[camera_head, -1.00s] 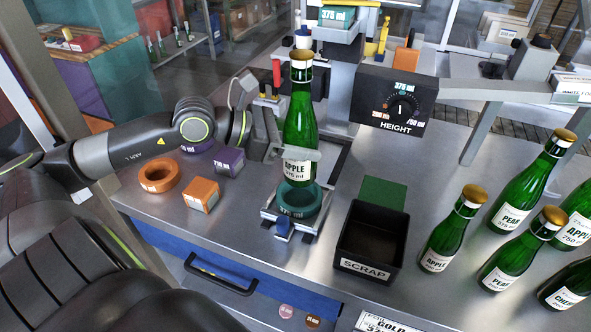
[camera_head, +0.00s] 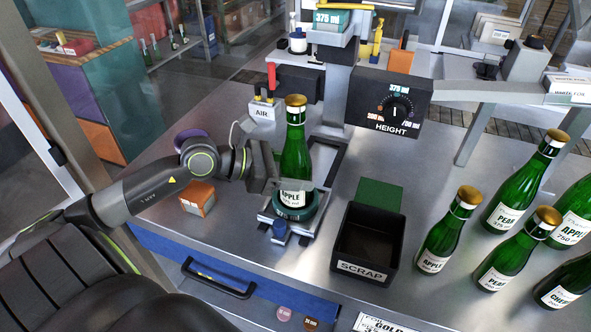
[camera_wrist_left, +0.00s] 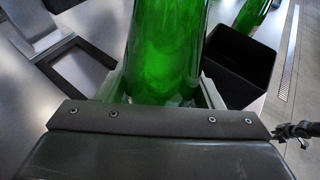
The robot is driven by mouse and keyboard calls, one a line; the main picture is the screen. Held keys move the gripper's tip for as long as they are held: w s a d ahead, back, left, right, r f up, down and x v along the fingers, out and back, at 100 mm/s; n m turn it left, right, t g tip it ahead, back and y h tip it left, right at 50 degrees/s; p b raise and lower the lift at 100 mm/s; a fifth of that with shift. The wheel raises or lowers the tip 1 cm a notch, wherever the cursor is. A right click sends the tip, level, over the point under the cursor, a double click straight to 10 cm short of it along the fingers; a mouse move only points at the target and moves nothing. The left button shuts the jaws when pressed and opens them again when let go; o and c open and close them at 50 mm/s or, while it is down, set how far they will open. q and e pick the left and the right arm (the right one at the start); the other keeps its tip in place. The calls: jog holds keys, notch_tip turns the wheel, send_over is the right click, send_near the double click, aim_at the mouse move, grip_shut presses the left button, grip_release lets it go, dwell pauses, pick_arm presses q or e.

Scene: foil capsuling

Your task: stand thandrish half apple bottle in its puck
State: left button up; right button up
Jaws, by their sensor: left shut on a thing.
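The green half apple bottle (camera_head: 294,155) with a gold cap and white APPLE label stands upright in the teal puck (camera_head: 297,211). The puck sits on the metal slide under the capsuling machine. My left gripper (camera_head: 284,184) is shut on the bottle low on its body. The left wrist view shows the bottle (camera_wrist_left: 168,50) between the two fingers (camera_wrist_left: 165,95). The bottle's base is hidden inside the puck, so I cannot tell whether it touches the bottom. My right gripper is not in view.
The black SCRAP bin (camera_head: 368,243) stands close to the right of the puck. Several green bottles (camera_head: 450,230) stand at the right. The HEIGHT dial box (camera_head: 388,98) is behind.

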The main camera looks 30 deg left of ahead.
pick_arm(q)
jog(key=shift+f, duration=0.1)
jog(key=o, duration=1.4)
jog(key=shift+o, duration=1)
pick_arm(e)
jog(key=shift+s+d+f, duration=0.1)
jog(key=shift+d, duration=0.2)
pick_arm(q)
jog(key=shift+r, duration=0.2)
